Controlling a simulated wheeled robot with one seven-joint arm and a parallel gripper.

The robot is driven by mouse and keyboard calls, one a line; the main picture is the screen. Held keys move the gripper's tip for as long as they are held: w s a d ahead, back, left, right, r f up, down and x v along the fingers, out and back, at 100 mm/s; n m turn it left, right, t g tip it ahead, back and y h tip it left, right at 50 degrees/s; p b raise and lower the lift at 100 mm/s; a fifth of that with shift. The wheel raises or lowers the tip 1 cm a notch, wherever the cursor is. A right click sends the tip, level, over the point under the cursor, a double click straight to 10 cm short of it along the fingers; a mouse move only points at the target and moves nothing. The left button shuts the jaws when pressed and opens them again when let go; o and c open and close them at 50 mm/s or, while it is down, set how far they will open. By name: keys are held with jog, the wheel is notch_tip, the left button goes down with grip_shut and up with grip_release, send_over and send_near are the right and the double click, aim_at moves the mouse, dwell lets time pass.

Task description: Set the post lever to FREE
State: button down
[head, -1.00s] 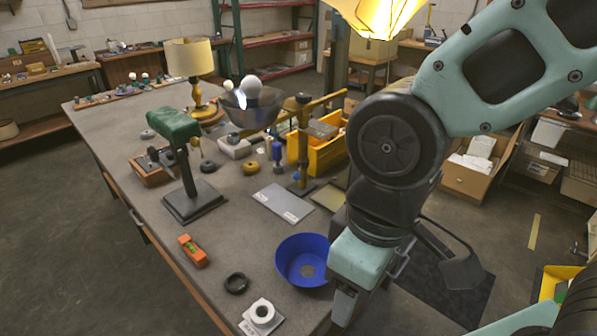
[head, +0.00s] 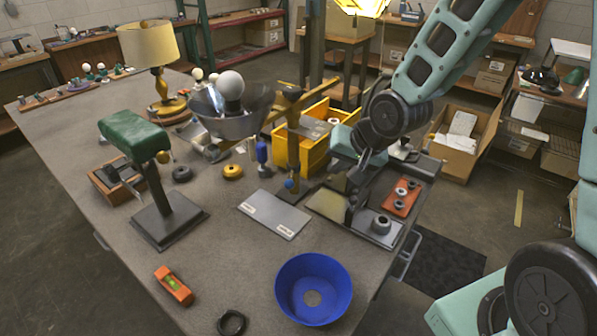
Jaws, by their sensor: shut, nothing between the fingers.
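A dark brass-coloured post (head: 293,140) with a long yellow-brown beam (head: 318,94) across its top stands mid-table in the head view. A small blue knob (head: 290,184) shows low on the post; it may be the lever's end, but I cannot tell its setting. A grey plate (head: 273,213) with small white labels lies in front of the post; the lettering is too small to read. My gripper (head: 350,214) is shut and empty, pointing down to the right of the post, apart from the knob. Its fingertips are small and dark here.
A yellow bin (head: 316,152) stands behind the post. A blue bowl (head: 313,289) sits at the front edge, a green-topped stand (head: 160,205) at left. A metal bowl (head: 230,124) with a white bulb is left of the post. Trays with rings lie at right.

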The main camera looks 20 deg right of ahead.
aim_at(292, 173)
jog(key=shift+w+d, duration=0.2)
jog(key=shift+w, duration=0.05)
jog(key=shift+f, duration=0.1)
jog(key=w+a+f+p, duration=0.2)
jog(key=w+a+f, duration=0.3)
jog(key=w+f, duration=0.2)
jog(key=shift+a+f, duration=0.2)
jog(key=shift+f, duration=0.8)
jog(key=shift+w+a, duration=0.1)
jog(key=shift+a, duration=0.05)
